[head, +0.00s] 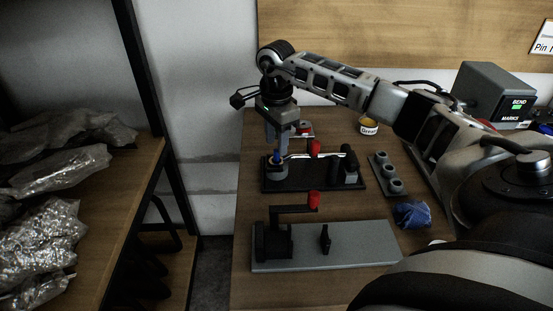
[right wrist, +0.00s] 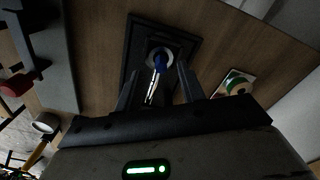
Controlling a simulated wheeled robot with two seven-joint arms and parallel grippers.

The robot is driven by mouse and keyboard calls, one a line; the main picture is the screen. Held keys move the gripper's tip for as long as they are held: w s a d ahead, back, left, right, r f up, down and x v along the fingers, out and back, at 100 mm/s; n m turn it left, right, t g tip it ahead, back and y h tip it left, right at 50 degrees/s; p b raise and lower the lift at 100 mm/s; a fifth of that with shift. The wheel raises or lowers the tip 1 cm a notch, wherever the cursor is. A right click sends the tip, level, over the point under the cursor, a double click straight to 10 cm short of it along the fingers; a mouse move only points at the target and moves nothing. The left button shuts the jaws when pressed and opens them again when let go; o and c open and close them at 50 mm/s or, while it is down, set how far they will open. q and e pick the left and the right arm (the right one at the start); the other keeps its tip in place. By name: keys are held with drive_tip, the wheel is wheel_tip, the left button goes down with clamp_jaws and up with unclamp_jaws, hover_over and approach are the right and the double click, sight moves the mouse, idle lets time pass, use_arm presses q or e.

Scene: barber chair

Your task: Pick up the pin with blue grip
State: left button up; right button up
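The pin with the blue grip (head: 276,159) is at the left end of a black fixture (head: 315,183) on the wooden table. In the right wrist view its blue grip (right wrist: 160,64) lies over a round grey socket, with a thin bright shaft running toward the gripper. My right gripper (head: 277,153) points down from above at the blue grip. In the right wrist view the two fingers of my right gripper (right wrist: 158,92) are apart, with the pin between them in the picture; I see no contact. My left gripper is not in view.
A grey plate (head: 365,246) with a black clamp and red-tipped lever (head: 314,200) lies in front. A grey three-cup holder (head: 378,165), blue cloth (head: 411,214) and labelled jar (head: 369,127) are to the right. A shelf with plastic bags (head: 65,172) stands left.

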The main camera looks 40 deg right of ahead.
sight(276, 150)
drive_tip(key=shift+d+f, duration=0.1)
drive_tip(key=shift+f, duration=1.7)
clamp_jaws()
